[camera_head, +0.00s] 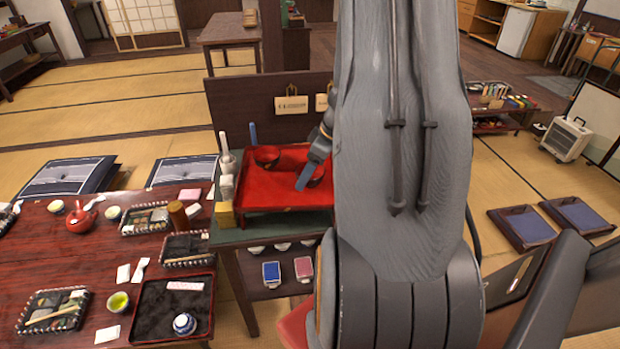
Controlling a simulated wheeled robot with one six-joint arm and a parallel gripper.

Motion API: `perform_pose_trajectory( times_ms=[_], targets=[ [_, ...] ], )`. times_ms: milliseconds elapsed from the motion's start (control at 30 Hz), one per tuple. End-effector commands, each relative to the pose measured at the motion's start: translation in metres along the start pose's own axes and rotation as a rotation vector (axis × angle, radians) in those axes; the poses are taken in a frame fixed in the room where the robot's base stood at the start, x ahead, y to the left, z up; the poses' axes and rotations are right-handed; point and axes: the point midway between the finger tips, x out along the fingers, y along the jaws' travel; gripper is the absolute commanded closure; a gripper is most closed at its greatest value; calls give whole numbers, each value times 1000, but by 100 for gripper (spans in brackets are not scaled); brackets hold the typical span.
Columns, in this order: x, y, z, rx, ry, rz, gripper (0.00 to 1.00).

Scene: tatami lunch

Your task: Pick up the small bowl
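A red tray (262,190) lies on a dark stand left of my arm. A dark red bowl (267,154) sits at its back left. Another dark red bowl (318,178) shows in part at the tray's right, behind my gripper. My gripper (304,180) points down over the right part of the tray, right at this second bowl. I cannot tell whether it touches the bowl or holds it. I see only one blue-grey finger clearly, so its opening does not show. My arm hides the tray's right end.
A yellow block (225,214) and a white bottle (227,158) stand left of the tray. A low board (250,103) rises behind it. The dark red table (60,250) at left holds a teapot (80,218), baskets and a black tray (150,318).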

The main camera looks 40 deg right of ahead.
Motion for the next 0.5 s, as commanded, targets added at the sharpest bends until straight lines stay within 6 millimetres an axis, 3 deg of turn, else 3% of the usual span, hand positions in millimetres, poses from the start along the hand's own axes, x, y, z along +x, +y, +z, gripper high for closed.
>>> perform_pose_trajectory(
  times_ms=[33, 200, 500],
  targets=[
    [0, 0, 0, 0, 0, 0, 34],
    [0, 0, 0, 0, 0, 0, 61],
    [-3, 0, -1, -1, 0, 1, 61]
  ],
)
